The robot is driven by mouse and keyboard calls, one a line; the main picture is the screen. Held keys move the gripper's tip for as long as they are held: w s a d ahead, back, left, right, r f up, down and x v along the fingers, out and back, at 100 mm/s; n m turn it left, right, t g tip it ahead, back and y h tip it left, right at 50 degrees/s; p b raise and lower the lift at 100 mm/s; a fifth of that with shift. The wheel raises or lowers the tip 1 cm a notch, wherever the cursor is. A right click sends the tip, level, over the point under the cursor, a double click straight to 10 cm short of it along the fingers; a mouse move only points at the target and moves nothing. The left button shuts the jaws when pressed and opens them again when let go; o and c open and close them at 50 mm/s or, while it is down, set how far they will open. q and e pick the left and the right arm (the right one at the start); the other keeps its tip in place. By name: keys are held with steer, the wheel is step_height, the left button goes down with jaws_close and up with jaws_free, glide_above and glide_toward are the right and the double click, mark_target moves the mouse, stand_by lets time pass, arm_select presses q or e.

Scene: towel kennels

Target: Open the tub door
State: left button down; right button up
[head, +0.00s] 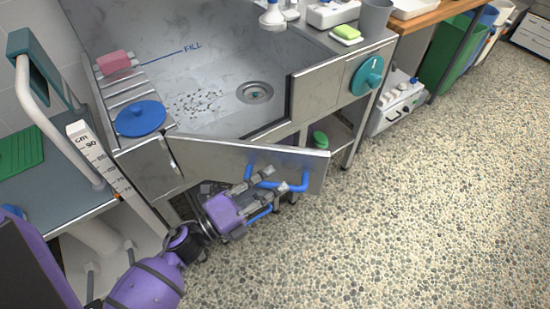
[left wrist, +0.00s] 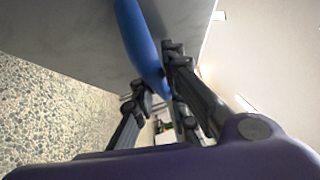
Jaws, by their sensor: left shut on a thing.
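The tub door (head: 220,157) is a steel panel on the front of the steel tub (head: 215,60). It stands partly open, hinged at its left end, with its right end swung out from the tub front. A blue bar handle (head: 298,187) is on its outer face. My left gripper (head: 264,178) is shut on the blue handle. The handle (left wrist: 143,45) also runs between the fingers of my left gripper (left wrist: 155,72) in the left wrist view, beside the grey door face (left wrist: 75,35). My right gripper is not in view.
A grey-topped table (head: 65,190) with a white height post (head: 100,160) stands left of the tub. A teal knob (head: 367,76) is on the tub front at right. The pebbled floor (head: 400,210) to the right is clear.

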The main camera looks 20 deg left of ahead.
arm_select(q)
steer(key=s+a+m+g+h+b, duration=0.2)
steer(key=s+g, duration=0.3)
steer(key=s, duration=0.3)
steer(key=s+a+m+g+h+b, duration=0.2)
steer(key=s+a+m+g+h, duration=0.1)
steer(key=s, duration=0.5)
steer(key=shift+a+m+g+h, duration=0.35)
steer(key=shift+m+g+h, duration=0.5)
steer(key=shift+m, duration=0.25)
steer(key=c, duration=1.7)
jaws_free()
steer(key=shift+c, duration=0.2)
